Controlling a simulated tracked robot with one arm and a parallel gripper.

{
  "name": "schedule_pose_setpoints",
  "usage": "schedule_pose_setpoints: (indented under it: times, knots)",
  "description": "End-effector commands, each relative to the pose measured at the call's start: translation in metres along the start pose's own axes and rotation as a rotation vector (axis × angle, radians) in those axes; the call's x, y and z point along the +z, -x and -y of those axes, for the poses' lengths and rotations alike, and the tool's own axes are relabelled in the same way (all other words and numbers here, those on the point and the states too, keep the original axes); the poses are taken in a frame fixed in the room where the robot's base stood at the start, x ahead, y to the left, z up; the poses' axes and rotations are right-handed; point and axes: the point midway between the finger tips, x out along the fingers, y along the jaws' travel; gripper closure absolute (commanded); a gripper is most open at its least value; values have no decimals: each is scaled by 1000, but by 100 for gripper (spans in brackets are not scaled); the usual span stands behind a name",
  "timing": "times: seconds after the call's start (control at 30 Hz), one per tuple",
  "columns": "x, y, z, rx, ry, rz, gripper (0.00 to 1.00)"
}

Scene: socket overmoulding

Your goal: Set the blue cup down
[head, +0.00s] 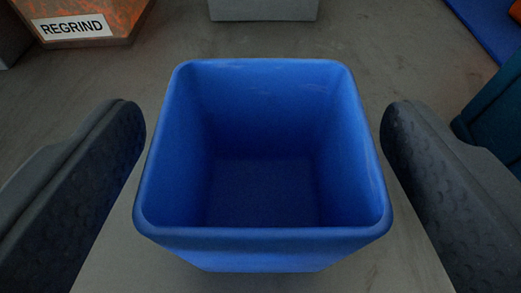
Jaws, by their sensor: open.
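The blue cup (265,247) is square, open-topped and empty inside. It appears upright in the middle of the head view, over the grey surface; its base is hidden, so I cannot tell for certain that it rests there. My gripper (263,125) is open, with one dark padded finger on each side of the cup. Gaps show between both fingers and the cup walls, so neither finger touches it near the rim.
An orange container labelled REGRIND (90,12) stands at the back left. A grey block (263,9) is behind the cup. A dark teal object (497,120) is at the right edge, and a blue flat item (492,25) lies at the top right. Grey surface (400,50) between them is bare.

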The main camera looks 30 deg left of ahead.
Motion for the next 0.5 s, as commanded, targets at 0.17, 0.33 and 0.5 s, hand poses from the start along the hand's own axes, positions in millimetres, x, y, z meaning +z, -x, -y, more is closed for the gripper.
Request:
schedule_pose_setpoints:
  times: [0.17,0.33,0.5]
  knots:
    - [-1,14,-1,0,-1,1,23]
    - [-1,37,-1,2,-2,-1,23]
    - [-2,62,-1,3,0,-2,23]
